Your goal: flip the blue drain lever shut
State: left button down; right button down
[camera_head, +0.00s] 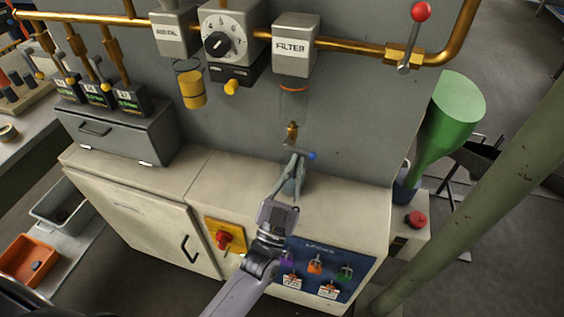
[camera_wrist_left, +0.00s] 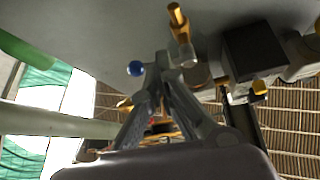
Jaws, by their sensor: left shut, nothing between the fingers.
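The drain lever (camera_head: 312,155) has a blue ball on its end and sits under the brass drain fitting (camera_head: 292,131) below the filter bowl. In the head view the blue ball points right. My left gripper (camera_head: 297,158) is shut and empty, its fingertips at the lever just left of the ball. In the left wrist view the blue ball (camera_wrist_left: 135,68) is just left of the closed fingertips (camera_wrist_left: 162,62); the brass fitting (camera_wrist_left: 178,17) is above. I cannot tell whether the fingertips touch the lever. My right gripper is not in view.
The filter block (camera_head: 292,48) and brass pipe (camera_head: 350,46) are on the grey panel above. A red-knobbed lever (camera_head: 421,12) is at upper right. A blue lock board (camera_head: 318,272) is on the cabinet front below. A green funnel (camera_head: 450,110) stands right.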

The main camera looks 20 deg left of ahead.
pick_arm(q)
jog(key=v, duration=1.1)
jog(key=shift+s, duration=0.2)
jog(key=shift+f, duration=0.1)
